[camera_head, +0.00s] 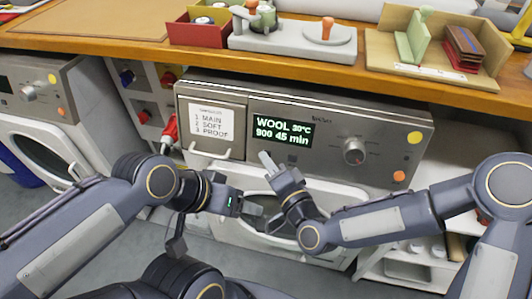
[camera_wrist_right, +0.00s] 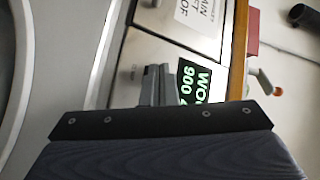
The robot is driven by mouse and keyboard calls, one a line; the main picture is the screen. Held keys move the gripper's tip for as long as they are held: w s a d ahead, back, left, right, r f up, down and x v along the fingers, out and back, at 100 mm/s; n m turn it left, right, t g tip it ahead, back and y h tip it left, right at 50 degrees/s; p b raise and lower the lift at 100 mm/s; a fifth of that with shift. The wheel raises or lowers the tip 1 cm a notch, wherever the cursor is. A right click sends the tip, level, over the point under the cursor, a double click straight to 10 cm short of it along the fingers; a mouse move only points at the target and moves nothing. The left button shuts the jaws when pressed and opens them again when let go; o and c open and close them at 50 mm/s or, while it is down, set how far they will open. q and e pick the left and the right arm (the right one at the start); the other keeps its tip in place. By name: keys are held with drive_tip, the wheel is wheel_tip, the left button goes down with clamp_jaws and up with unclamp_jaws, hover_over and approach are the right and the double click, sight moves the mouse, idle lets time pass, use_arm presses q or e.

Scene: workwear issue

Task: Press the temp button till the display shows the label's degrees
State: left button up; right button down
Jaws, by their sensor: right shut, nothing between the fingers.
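The washing machine's display (camera_head: 282,132) reads WOOL, what looks like 30°C, 900 and 45 min in green. In the right wrist view, the fingers partly cover the display (camera_wrist_right: 194,82). My right gripper (camera_head: 266,157) is shut and empty, its tips just below the display's lower left; contact with the panel cannot be told. It also shows in the right wrist view (camera_wrist_right: 157,84). I cannot make out the temp button. No label with degrees is readable. My left gripper (camera_head: 252,208) is lower, in front of the washer door; its finger opening is unclear.
The wooden counter (camera_head: 130,50) above holds a red box, a grey stand and a wooden tray (camera_head: 385,70).

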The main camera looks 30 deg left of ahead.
drive_tip(key=shift+s+d+r, duration=0.1)
drive_tip(key=shift+s+r, duration=0.1)
drive_tip(key=shift+s, duration=0.35)
drive_tip(key=s, duration=0.1)
drive_tip(key=s+r, duration=0.1)
drive_tip(key=s, duration=0.1)
drive_tip(key=s+d, duration=0.1)
drive_tip(key=shift+s+r, duration=0.25)
drive_tip(key=shift+s, duration=0.05)
drive_tip(key=shift+d, duration=0.1)
idle(1.6)
